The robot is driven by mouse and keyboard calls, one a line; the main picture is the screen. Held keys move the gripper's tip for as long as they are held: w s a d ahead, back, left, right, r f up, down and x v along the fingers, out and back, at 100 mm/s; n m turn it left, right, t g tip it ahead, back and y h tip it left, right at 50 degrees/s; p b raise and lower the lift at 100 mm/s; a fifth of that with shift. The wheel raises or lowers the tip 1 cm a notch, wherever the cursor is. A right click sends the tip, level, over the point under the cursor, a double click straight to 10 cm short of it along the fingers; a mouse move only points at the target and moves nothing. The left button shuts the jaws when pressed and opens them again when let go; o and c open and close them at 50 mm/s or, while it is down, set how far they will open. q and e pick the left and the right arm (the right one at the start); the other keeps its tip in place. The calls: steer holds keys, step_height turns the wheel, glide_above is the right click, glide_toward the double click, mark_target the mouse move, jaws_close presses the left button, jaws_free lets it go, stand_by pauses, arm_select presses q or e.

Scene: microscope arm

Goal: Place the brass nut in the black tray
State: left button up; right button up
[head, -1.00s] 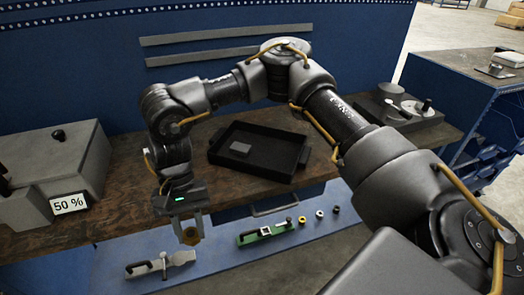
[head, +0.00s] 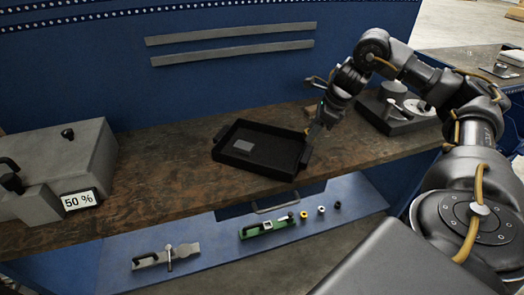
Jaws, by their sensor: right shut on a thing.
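The black tray (head: 252,172) lies on the wooden workbench, with a small grey block (head: 243,146) inside it. My right gripper (head: 312,137) is at the tray's right end, close to its right handle. It is shut on the brass nut, which showed in its jaws a second ago. The nut itself is now too small or hidden to make out, and I cannot tell whether the fingers touch the tray. My left gripper is out of view.
A grey box with a "50 %" sign (head: 78,201) stands at the left. A dark fixture (head: 400,122) stands right of the tray. A lower blue shelf holds a grey clamp (head: 167,256), a green tool (head: 264,229) and small rings (head: 304,215). Bench left of the tray is clear.

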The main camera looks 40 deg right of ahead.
steer(key=w+a+f, duration=0.2)
steer(key=w, duration=0.2)
steer(key=p, duration=0.2)
glide_toward(268, 153)
steer(key=shift+w+a+f, duration=0.55)
steer(key=shift+w+f, duration=0.15)
steer(key=shift+w+a+f, duration=0.1)
steer(key=shift+w+f, duration=0.2)
steer(key=shift+f, duration=0.05)
step_height(268, 153, down, 3)
steer(key=shift+w+a+f, duration=0.1)
steer(key=shift+f, duration=0.15)
